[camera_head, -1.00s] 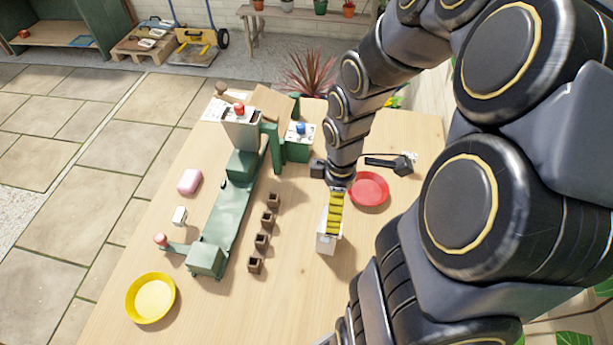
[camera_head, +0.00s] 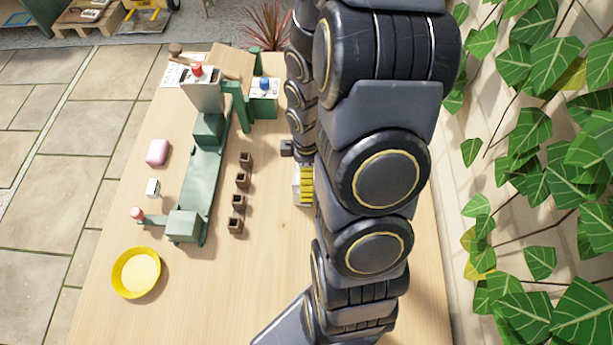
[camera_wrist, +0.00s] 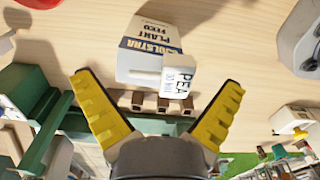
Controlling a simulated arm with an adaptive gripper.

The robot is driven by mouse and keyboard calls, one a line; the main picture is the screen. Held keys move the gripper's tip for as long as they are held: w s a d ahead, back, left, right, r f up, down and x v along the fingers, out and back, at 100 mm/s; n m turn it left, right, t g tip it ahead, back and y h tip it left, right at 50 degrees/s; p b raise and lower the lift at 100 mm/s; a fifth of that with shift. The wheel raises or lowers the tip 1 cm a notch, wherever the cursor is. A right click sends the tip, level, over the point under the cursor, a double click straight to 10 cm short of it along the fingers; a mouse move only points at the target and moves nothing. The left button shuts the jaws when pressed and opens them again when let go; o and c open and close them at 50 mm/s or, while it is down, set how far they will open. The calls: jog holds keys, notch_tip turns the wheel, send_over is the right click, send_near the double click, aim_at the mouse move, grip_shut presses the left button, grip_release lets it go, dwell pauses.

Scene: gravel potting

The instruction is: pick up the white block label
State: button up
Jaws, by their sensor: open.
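In the wrist view a small white block (camera_wrist: 179,77) with dark "PEA" lettering lies between and beyond my fingers, in front of a larger white and blue plant feed box (camera_wrist: 150,45). My gripper (camera_wrist: 158,90) is open, its two yellow fingers spread to either side, with nothing visibly held. In the head view my gripper (camera_head: 307,185) is low over the table's middle, beside a white object (camera_head: 296,190) that it partly hides. I cannot tell there whether that is the block or the box. Another small white block (camera_head: 152,187) stands left of the green machine.
The green machine (camera_head: 205,165) stands left of centre, with several small brown pots (camera_head: 240,180) along its right side. A pink block (camera_head: 157,152) and a yellow dish (camera_head: 136,273) are on the left. The table's front middle (camera_head: 230,300) is clear. Leafy plants (camera_head: 540,150) cover the right wall.

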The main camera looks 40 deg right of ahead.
jog(key=c, duration=1.2)
jog(key=shift+o, duration=0.2)
notch_tip(320, 180, up, 10)
jog(key=shift+r, duration=0.1)
jog(key=w+a+r+m, duration=0.3)
jog(key=w+a, duration=0.2)
jog(key=w, duration=0.1)
jog(key=w+a+r+m, duration=0.2)
jog(key=w+a+m, duration=0.1)
jog(key=w, duration=0.3)
jog(key=w+a+r+m, duration=0.3)
jog(key=w+a, duration=0.3)
jog(key=shift+w+a+r, duration=0.15)
jog(key=shift+a+r, duration=0.2)
